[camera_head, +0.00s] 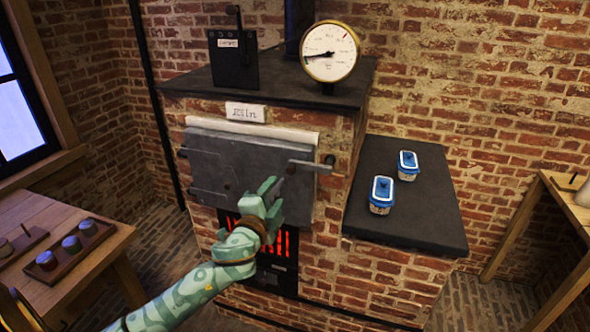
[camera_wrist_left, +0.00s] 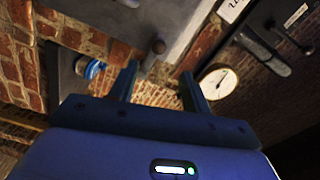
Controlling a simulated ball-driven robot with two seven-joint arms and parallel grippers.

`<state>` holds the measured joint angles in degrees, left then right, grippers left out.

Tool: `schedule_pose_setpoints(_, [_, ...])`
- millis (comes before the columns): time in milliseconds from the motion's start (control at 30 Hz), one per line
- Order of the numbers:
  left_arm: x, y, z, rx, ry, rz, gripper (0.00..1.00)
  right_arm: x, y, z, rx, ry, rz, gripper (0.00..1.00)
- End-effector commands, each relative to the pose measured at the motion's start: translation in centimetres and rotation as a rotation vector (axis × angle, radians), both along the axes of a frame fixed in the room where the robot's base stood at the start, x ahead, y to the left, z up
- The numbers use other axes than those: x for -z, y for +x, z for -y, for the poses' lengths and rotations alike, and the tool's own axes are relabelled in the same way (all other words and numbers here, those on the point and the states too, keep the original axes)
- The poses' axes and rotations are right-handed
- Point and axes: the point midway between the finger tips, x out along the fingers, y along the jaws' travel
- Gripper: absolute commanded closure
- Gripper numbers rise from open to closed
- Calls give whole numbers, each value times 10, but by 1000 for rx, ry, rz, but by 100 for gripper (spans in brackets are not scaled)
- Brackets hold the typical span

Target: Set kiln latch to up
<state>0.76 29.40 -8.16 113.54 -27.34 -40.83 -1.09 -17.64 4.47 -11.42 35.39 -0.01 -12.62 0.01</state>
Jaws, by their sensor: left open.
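The kiln (camera_head: 330,235) is a brick block with a grey metal door (camera_head: 225,160) and a "kiln" label. The kiln latch (camera_head: 312,165) is a grey lever at the door's right edge, lying roughly horizontal toward the right. My left gripper (camera_head: 270,190) is open in front of the door, to the left of and a little below the latch. In the left wrist view, its two fingers (camera_wrist_left: 160,82) stand apart with nothing between them. A knob-ended part (camera_wrist_left: 155,47), seemingly the latch, shows just beyond them. My right gripper is not in view.
Above the kiln stand a dial gauge (camera_head: 330,52) and a black lever box (camera_head: 233,60). Red glow shows through the grate below the door. Two blue-lidded tubs (camera_head: 381,195) (camera_head: 408,166) sit on the dark side slab (camera_head: 425,225). A wooden table (camera_head: 60,225) with jars is left.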

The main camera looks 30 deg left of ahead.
Motion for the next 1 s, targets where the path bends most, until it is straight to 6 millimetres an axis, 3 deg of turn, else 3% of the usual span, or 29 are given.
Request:
schedule_pose_setpoints(200, [1,57,-14,-1,1,0,52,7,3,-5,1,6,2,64])
schedule_pose_setpoints(433, [1,100,-24,-1,-1,-1,52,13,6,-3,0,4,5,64])
schedule_pose_setpoints(600, [1,115,-27,1,-1,-2,52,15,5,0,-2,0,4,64])
schedule_pose_setpoints(900, [1,117,-28,1,-2,-3,52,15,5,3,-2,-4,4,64])
schedule_pose_setpoints(1000, [1,117,-28,1,-2,-3,77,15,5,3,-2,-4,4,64])
